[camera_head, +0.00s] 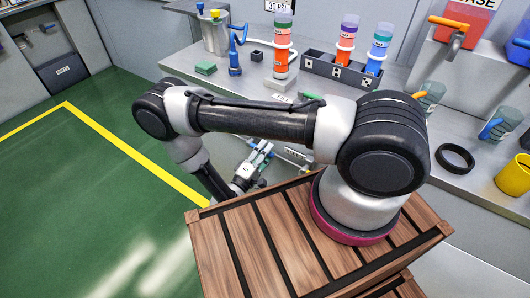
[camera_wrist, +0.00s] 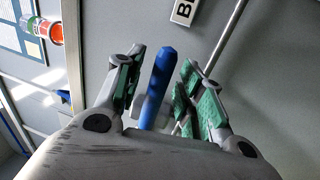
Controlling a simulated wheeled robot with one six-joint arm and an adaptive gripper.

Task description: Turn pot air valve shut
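My gripper (camera_head: 262,152) reaches down beyond the wooden crate top, low in front of the grey bench. In the wrist view its green-padded fingers (camera_wrist: 162,88) are open. A blue lever handle (camera_wrist: 158,78) stands upright between them, with a visible gap on each side. Its lower end is hidden behind the gripper body. A grey pipe (camera_wrist: 222,40) runs beside it. A grey pot (camera_head: 215,36) with yellow and blue knobs on top stands at the back left of the bench. I cannot tell whether the blue lever is the pot's air valve.
The bench holds a blue fitting (camera_head: 235,62), a green block (camera_head: 205,68), coloured cylinders, a black bin (camera_head: 335,72), a black ring (camera_head: 455,158) and a yellow cup (camera_head: 515,177). Green floor is clear at left.

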